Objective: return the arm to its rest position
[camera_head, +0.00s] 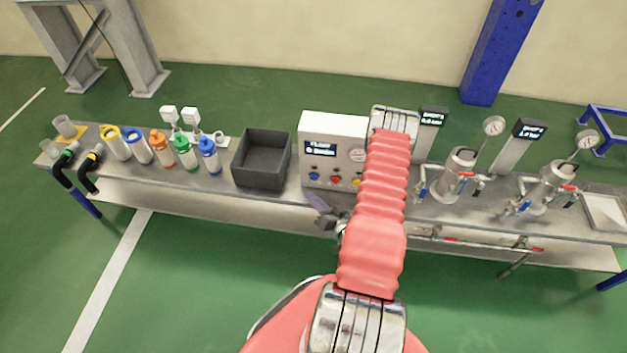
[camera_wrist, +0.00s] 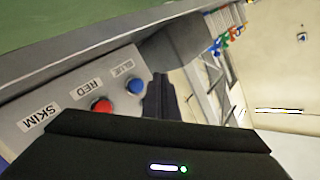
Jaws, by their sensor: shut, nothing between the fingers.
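My arm is stretched forward over the bench, and its red sleeve hides part of the grey control box (camera_head: 318,128). My gripper (camera_head: 318,205) is only partly visible, just in front of the box near the bench's front edge. In the wrist view my gripper (camera_wrist: 160,90) shows as dark fingers close together, with nothing between them. Beyond them the box's panel (camera_wrist: 75,115) shows a red button (camera_wrist: 101,105) and a blue button (camera_wrist: 136,86), with labels reading SKIM, RED and BLUE. I cannot tell that the fingers touch anything.
A dark open bin (camera_head: 262,158) stands left of the box. Several bottles and cups stand farther left. Two metal vessels with gauges (camera_head: 460,175) (camera_head: 553,187) and a tray (camera_head: 605,212) stand on the right. A blue post (camera_head: 497,50) rises behind. The green floor in front is clear.

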